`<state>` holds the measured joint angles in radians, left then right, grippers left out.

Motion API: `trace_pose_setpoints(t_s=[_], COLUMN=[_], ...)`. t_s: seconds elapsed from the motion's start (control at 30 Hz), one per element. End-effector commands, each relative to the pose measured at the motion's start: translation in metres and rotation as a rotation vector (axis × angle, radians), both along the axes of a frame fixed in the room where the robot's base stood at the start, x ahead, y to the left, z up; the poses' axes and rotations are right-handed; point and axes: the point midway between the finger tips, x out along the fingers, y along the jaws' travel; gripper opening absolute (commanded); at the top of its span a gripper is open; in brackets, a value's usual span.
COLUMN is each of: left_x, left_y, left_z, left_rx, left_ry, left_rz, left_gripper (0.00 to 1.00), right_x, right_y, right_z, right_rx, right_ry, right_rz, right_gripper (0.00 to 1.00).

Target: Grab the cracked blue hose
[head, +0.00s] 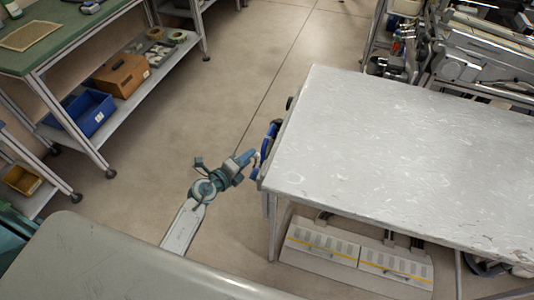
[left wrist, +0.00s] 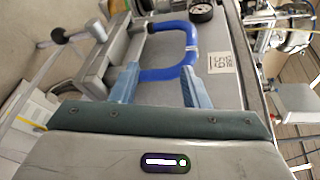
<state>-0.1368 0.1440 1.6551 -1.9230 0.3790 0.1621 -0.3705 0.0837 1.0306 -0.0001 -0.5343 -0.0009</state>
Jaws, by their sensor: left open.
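The blue hose (head: 267,143) hangs on the side of the grey-white table (head: 400,160), at its left end. In the left wrist view the hose (left wrist: 176,26) is a bent blue loop against a grey panel, with a pale band on its right side. My left gripper (head: 252,156) is open beside the hose. In the left wrist view its two blue fingers (left wrist: 160,76) point at the lower stretch of the hose, which lies at or between the fingertips; I cannot tell whether they touch. My right gripper is out of view.
A black round wheel or knob (left wrist: 201,12) and a white label (left wrist: 221,62) sit near the hose. A shelf bench with a blue bin (head: 84,115) and a brown box (head: 121,76) stands at the left. Bare floor (head: 235,75) lies between bench and table.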

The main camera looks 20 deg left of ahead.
Motion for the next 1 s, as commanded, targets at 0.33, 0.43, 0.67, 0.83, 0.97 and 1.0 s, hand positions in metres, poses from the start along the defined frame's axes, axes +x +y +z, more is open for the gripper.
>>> trace_pose_setpoints(t_s=[0.33, 0.43, 0.67, 0.83, 0.97, 1.0], left_x=[0.021, 0.037, 0.060, 0.075, 0.094, 0.099], left_y=[-0.011, -0.017, -0.026, -0.033, -0.041, -0.043], left_z=[0.040, 0.037, 0.031, 0.030, 0.026, 0.024], left_rx=[0.239, 0.240, 0.241, 0.239, 0.238, 0.239], left_ry=[-0.106, -0.106, -0.105, -0.106, -0.105, -0.104], left_rz=[-0.073, -0.073, -0.073, -0.073, -0.072, -0.072], left_gripper=[0.41, 0.41, 0.41, 0.41, 0.41, 0.41], right_x=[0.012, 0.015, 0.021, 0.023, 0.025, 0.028], right_y=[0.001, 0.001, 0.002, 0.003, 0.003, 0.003], right_z=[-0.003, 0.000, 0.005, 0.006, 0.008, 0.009], right_rx=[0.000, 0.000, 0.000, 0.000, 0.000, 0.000], right_ry=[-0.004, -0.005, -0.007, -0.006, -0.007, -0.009], right_rz=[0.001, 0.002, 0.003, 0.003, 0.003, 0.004], right_gripper=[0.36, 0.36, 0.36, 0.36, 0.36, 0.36])
